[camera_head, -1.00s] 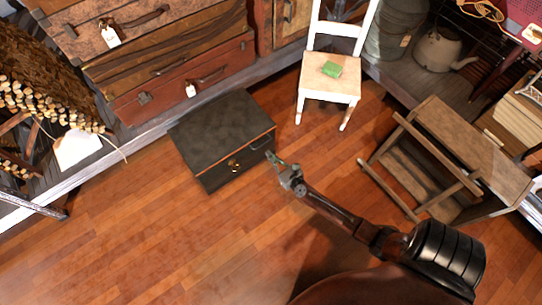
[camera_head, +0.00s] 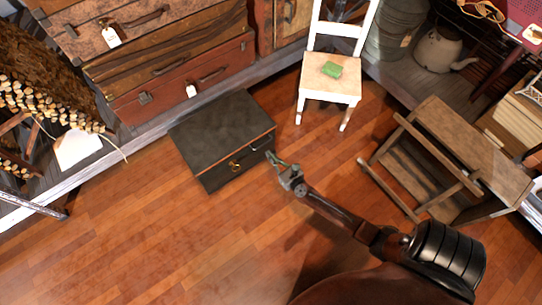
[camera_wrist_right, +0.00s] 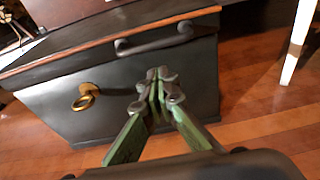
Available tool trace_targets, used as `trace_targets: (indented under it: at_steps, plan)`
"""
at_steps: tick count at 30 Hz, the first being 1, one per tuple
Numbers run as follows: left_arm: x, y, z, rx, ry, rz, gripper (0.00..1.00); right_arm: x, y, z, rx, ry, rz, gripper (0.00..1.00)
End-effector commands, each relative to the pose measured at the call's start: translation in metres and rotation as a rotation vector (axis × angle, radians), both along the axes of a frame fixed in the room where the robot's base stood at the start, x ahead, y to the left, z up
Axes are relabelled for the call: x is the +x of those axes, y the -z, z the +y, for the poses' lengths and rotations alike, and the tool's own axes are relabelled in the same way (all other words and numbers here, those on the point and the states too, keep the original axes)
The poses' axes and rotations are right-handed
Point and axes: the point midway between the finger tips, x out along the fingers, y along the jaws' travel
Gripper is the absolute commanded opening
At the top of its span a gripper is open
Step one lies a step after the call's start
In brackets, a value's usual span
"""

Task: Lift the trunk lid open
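The trunk (camera_head: 222,128) is a dark box on the wooden floor, its lid closed. In the right wrist view, the trunk's front (camera_wrist_right: 55,105) carries a brass ring latch (camera_wrist_right: 84,97) at left and a dark bar handle (camera_wrist_right: 153,39) just under the wood-trimmed lid edge. My right gripper (camera_head: 272,158) is at the front right corner of the trunk. In the right wrist view, the green fingers of my right gripper (camera_wrist_right: 160,76) meet at the tips, below the handle and apart from it, with nothing seen between them. My left gripper is in no view.
A white chair (camera_head: 328,90) with a green item (camera_head: 331,69) stands right of the trunk. Stacked suitcases (camera_head: 185,80) are behind it on a raised platform. A wooden stool (camera_head: 470,150) lies at the right. The floor in front and left is clear.

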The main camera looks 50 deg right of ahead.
Motion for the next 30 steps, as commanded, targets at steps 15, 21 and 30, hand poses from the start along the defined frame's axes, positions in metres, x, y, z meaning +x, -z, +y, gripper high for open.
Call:
trace_targets:
  at_steps: [15,21,30]
  plan:
    - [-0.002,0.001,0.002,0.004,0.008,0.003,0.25,0.009,0.000,-0.003,0.000,0.000,0.000,0.00]
    - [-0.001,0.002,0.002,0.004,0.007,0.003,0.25,0.015,0.000,-0.004,0.000,0.000,0.000,0.00]
    - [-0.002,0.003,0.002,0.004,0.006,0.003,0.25,0.023,0.000,-0.006,0.000,0.000,0.000,0.00]
